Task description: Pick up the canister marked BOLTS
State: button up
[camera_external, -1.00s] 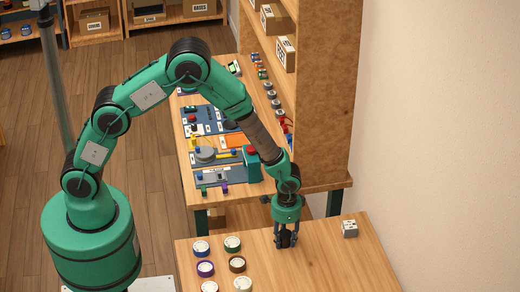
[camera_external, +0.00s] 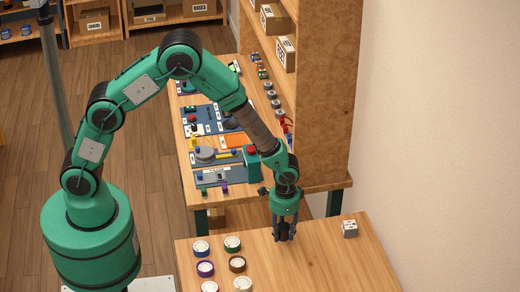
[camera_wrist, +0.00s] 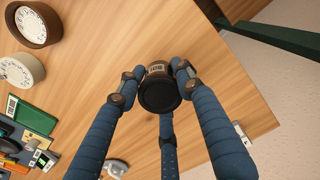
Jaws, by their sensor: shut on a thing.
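My gripper (camera_wrist: 158,82) is shut on a dark canister (camera_wrist: 159,97) with a round black top and a brownish band. A small pale label shows on the band in the wrist view, but I cannot read its marking. In the external view my gripper (camera_external: 285,235) points straight down over the near table, with the dark canister between its fingers. The canister looks upright and seems a little above the wood. No word BOLTS can be read in any view.
Several round pieces with white dial faces, such as a brown one (camera_external: 237,264), stand at the near table's (camera_external: 320,265) left. Behind is a cluttered workbench (camera_external: 190,190) beside a tall brown shelf side (camera_external: 320,100).

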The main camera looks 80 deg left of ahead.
jog(key=s, duration=0.5)
jog(key=s+a+r+p, duration=0.1)
jog(key=s, duration=0.4)
jog(key=s+a, duration=0.1)
jog(key=s, duration=0.4)
jog(key=shift+a+r, duration=0.1)
jog(key=shift+r, duration=0.1)
